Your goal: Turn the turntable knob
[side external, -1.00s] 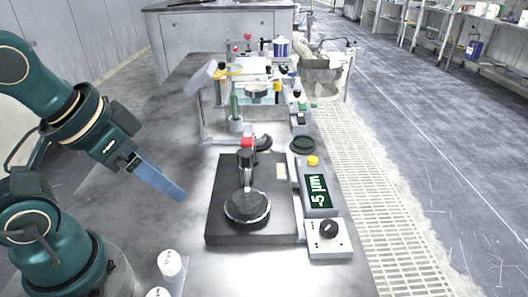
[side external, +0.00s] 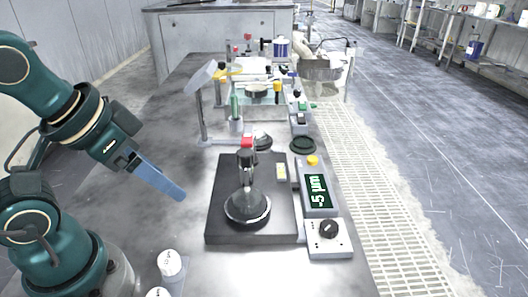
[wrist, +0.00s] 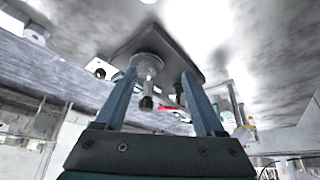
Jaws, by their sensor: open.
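A black knob (side external: 328,229) sits on a small white box at the front right, beside the black base plate. A round disc (side external: 247,207) lies on the black plate (side external: 223,225), with an upright metal-and-black spindle over it. The plate also shows in the wrist view (wrist: 180,45), with the spindle (wrist: 147,85) seen between my fingers. My gripper (side external: 181,195) is open and empty, left of the plate and apart from it and the knob. Its two blue fingers overlap in the side view and stand spread in the wrist view (wrist: 159,73).
A display (side external: 318,190) reading "-5 µm" and a yellow button (side external: 312,160) stand behind the knob box. A dark round dish (side external: 303,145) lies farther back. Bottles and a frame crowd the rear. White-capped containers (side external: 169,262) stand near the front left.

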